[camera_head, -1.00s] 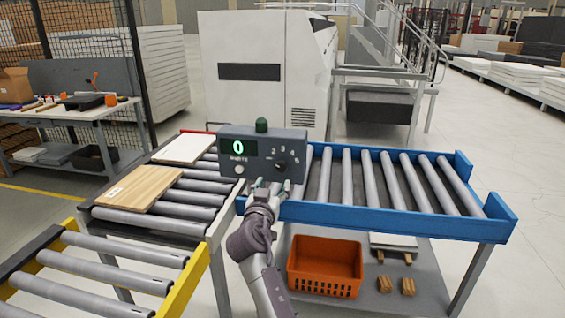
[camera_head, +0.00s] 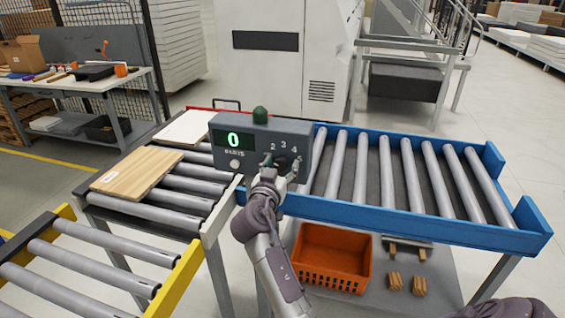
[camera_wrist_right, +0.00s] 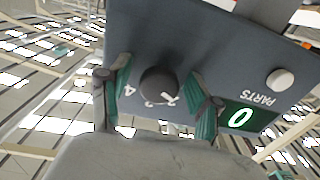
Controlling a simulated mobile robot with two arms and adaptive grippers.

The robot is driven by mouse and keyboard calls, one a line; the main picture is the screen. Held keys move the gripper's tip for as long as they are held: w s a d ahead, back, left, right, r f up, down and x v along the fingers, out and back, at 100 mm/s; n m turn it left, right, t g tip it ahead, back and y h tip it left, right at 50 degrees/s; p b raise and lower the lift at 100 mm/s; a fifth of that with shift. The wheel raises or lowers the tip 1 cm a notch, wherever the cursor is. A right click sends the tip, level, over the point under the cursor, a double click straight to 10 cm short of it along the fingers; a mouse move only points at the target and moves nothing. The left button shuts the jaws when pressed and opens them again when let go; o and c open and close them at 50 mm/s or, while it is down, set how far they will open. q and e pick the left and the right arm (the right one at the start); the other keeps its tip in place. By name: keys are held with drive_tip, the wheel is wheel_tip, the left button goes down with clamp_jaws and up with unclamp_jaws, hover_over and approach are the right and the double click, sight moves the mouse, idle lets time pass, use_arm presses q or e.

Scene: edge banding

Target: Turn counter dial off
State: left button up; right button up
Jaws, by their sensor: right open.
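The grey counter box (camera_head: 262,146) stands beside the rollers, with a green display (camera_head: 233,140) reading 0 above the word PARTS. Its dark dial (camera_head: 280,162) has numbers around it and is partly hidden by my right gripper (camera_head: 279,168) in the head view. In the right wrist view the dial (camera_wrist_right: 159,85) sits between the two open fingers of my right gripper (camera_wrist_right: 160,92), with a gap on each side. A white pointer mark shows on the dial near the numbers. The setting it points at is hard to read. My left gripper is not in view.
A white round button (camera_head: 235,164) is below the display, and a green dome (camera_head: 260,115) tops the box. A blue-framed roller conveyor (camera_head: 400,222) lies right, a wooden board (camera_head: 137,174) left. An orange crate (camera_head: 332,258) sits below.

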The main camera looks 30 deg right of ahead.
drive_tip(key=shift+a, duration=0.1)
drive_tip(key=shift+c, duration=0.9)
drive_tip(key=c, duration=1)
drive_tip(key=shift+o, duration=0.2)
drive_tip(key=shift+f+n+b, duration=0.1)
drive_tip(key=shift+n+b, duration=1)
drive_tip(key=shift+n, duration=0.5)
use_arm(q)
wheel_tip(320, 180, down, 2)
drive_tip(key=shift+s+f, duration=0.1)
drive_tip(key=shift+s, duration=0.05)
